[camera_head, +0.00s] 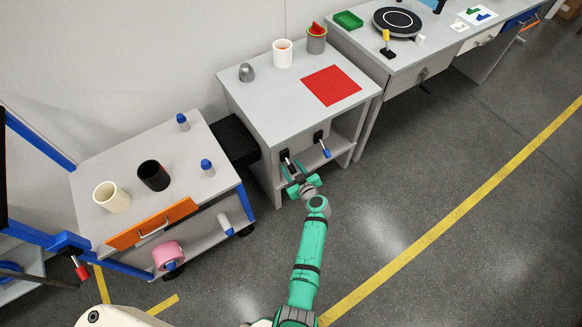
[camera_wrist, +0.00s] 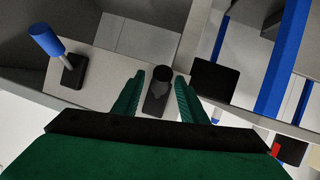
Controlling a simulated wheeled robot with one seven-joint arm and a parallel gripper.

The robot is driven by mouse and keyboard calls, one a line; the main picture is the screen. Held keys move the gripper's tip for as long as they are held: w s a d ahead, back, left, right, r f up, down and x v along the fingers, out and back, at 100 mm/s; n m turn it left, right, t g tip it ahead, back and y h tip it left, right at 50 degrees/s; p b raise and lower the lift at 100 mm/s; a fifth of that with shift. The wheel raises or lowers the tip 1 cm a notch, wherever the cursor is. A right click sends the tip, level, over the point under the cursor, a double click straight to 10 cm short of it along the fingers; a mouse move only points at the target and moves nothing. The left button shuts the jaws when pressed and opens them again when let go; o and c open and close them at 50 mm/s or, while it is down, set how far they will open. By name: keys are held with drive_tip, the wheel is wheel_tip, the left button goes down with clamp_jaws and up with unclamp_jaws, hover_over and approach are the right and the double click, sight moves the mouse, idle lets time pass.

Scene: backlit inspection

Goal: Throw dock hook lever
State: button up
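Two levers sit on the front panel of the grey table. The dark-handled lever (camera_head: 286,160) is at the left, and the wrist view shows it almost end-on (camera_wrist: 160,86). The blue-handled lever (camera_head: 324,148) is to its right; it stands at the upper left of the wrist view (camera_wrist: 48,42). No label shows which one is the dock hook lever. My gripper (camera_head: 294,174) is at the dark lever. In the wrist view its green fingers (camera_wrist: 159,88) are apart, one on each side of that lever, with a small gap showing on both sides.
The grey table (camera_head: 255,95) carries a red mat, cups and a grey dome. Left is a cart (camera_head: 120,170) with cups, blue-topped items and an orange drawer front. A red-tipped lever (camera_head: 80,270) is on a blue frame at far left. Floor to the right is clear.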

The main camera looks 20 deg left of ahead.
drive_tip(key=shift+w+a+f, duration=0.15)
drive_tip(key=shift+w+a, duration=0.05)
drive_tip(key=shift+w, duration=0.05)
drive_tip(key=shift+c, duration=0.6)
clamp_jaws()
